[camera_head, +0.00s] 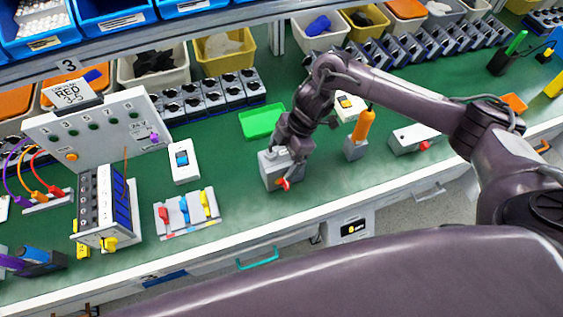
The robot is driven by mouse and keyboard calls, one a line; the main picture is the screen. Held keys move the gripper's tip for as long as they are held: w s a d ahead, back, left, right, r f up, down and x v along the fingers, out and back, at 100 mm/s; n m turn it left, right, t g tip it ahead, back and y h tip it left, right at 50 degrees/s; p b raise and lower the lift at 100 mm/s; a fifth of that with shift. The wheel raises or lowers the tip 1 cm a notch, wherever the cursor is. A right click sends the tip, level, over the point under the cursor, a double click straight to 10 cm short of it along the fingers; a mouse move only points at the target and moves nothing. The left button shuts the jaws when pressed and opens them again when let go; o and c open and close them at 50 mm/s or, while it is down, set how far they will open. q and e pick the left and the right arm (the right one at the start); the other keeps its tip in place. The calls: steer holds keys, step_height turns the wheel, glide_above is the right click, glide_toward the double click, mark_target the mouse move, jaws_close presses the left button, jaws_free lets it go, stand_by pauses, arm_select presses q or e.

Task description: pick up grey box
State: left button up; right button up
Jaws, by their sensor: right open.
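A small grey box (267,171) with a red knob on its front stands on the green bench top (245,205), near the bench's middle. My right gripper (291,163) is directly over the box and points down at it. The fingers overlap the box's top and right side in the picture and hide part of it. The gripper is open. I cannot tell whether the fingers touch the box. My left gripper is not in the head view.
A green tray (262,121) lies behind the box. A holder with an orange-handled tool (364,125) and a white box with a red knob (412,138) stand to the right. A board with coloured switches (188,213) is on the left. Bins line the back.

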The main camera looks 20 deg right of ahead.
steer(key=shift+a+f, duration=0.25)
steer(key=shift+f, duration=0.25)
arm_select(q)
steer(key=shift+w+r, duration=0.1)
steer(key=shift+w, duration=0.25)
arm_select(e)
steer(key=c, duration=1.2)
steer(key=shift+w+r, duration=0.1)
steer(key=shift+r, duration=0.1)
steer(key=shift+c, duration=0.2)
